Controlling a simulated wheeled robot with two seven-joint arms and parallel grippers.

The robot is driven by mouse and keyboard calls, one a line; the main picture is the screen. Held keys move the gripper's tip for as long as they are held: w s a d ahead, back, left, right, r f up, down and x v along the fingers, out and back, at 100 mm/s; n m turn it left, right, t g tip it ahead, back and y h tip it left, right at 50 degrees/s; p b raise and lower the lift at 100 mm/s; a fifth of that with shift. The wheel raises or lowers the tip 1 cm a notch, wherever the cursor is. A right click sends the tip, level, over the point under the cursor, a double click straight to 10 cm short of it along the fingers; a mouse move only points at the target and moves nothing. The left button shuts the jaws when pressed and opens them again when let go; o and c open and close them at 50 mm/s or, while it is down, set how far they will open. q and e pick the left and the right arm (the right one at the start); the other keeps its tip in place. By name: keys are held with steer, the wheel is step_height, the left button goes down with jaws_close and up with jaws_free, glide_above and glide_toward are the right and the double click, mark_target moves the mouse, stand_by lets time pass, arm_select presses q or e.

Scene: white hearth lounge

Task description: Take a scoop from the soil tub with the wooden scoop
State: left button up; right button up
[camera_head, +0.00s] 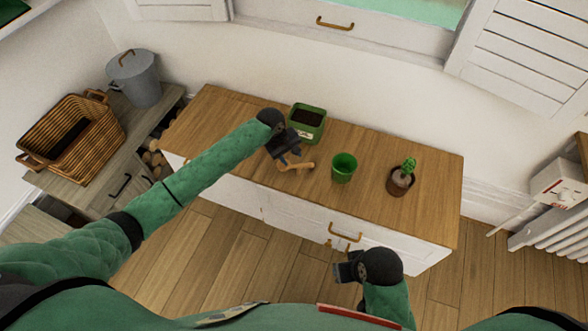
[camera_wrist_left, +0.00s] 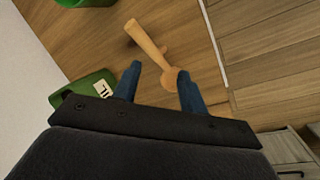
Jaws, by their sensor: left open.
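The green soil tub (camera_head: 318,127) stands at the back of the wooden cabinet top and holds dark soil (camera_head: 308,118). Part of it shows in the left wrist view (camera_wrist_left: 84,95). The wooden scoop (camera_head: 295,167) lies on the cabinet top in front of the tub. In the left wrist view the scoop (camera_wrist_left: 148,40) has one end between or just beyond the fingertips. My left gripper (camera_head: 288,156) is open, with its fingers (camera_wrist_left: 159,82) apart close to the scoop; I cannot tell if they touch it. My right gripper (camera_head: 345,268) hangs in front of the cabinet, apart from everything.
An empty-looking green pot (camera_head: 344,168) stands right of the scoop, and a potted cactus (camera_head: 402,178) stands further right. A wicker basket (camera_head: 72,141) and a grey lidded bucket (camera_head: 135,80) stand on a bench at left. The cabinet top's right end is clear.

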mark_target(303, 166)
arm_select(q)
steer(key=n, duration=0.3)
steer(key=d+f+n+h, duration=0.1)
steer(key=n, duration=0.2)
steer(key=d+f+n, duration=0.1)
steer(key=n, duration=0.2)
steer(key=shift+w+d+f, duration=0.15)
steer(key=shift+w, duration=0.05)
steer(key=shift+p+x, duration=0.5)
steer(key=shift+x, duration=2.35)
arm_select(e)
steer(key=shift+d+r, duration=0.8)
arm_select(q)
jaws_close()
